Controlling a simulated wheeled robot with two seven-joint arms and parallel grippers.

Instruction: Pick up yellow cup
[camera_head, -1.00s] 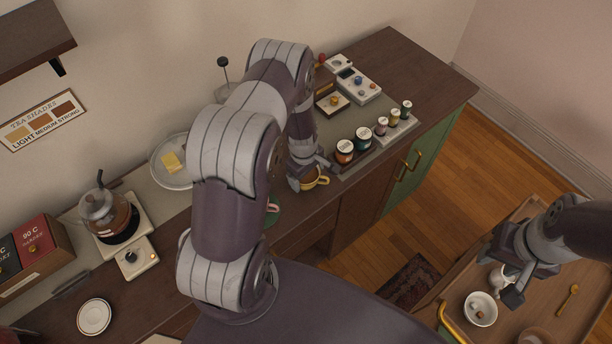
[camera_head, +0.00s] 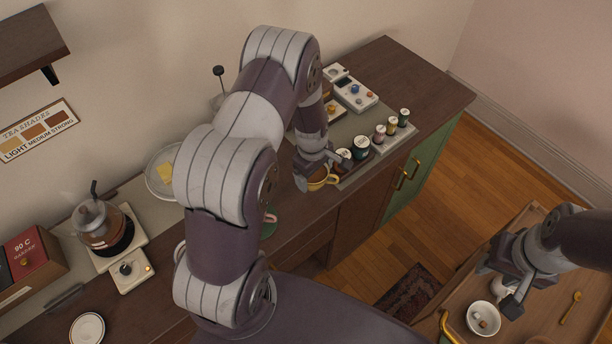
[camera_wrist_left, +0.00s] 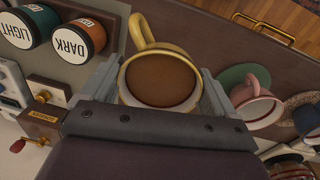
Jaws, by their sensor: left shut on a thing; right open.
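The yellow cup (camera_head: 318,183) is in my left gripper (camera_head: 317,173) beside the counter's front edge, close to the jars. In the left wrist view the yellow cup (camera_wrist_left: 151,42) sits between the two fingers, upright, filled with brown liquid, its handle pointing up in the picture. My left gripper (camera_wrist_left: 160,88) is shut on it. Whether its base clears the counter is hard to tell.
Labelled jars (camera_head: 361,147) stand just beyond the cup. A pink cup (camera_wrist_left: 256,104) on a green saucer is to its other side. A glass kettle (camera_head: 96,223) stands on the counter at left. A white bowl (camera_head: 483,318) is on the cart (camera_head: 545,325).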

